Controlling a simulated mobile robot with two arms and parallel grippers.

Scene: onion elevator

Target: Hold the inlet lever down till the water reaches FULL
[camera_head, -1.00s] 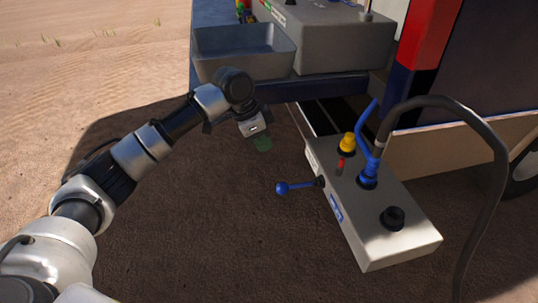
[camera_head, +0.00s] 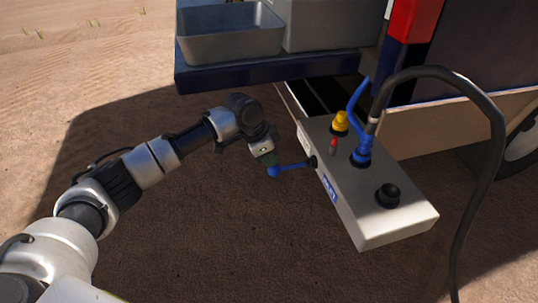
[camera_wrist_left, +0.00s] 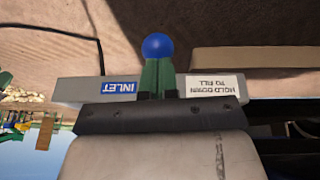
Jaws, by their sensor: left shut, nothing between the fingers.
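The inlet lever (camera_head: 292,168) is a dark rod with a blue ball knob, sticking out from the left side of a grey control box (camera_head: 395,225). A blue INLET label (camera_head: 329,190) is on the box; in the left wrist view the label (camera_wrist_left: 120,87) and a white "HOLD DOWN TO FILL" label (camera_wrist_left: 213,84) appear upside down. My left gripper (camera_head: 271,160) is shut and empty, right at the blue knob. In the left wrist view its green fingertips (camera_wrist_left: 157,75) are together, with the blue knob (camera_wrist_left: 157,46) just beyond them. I cannot tell whether they touch. No water or FULL mark is visible.
A yellow knob (camera_head: 340,122), a red switch (camera_head: 333,146), a black knob (camera_head: 389,195) and a blue valve (camera_head: 361,150) with a dark hose (camera_head: 497,150) are on the box. A grey basin (camera_head: 228,45) stands behind. Bare ground lies left of the box.

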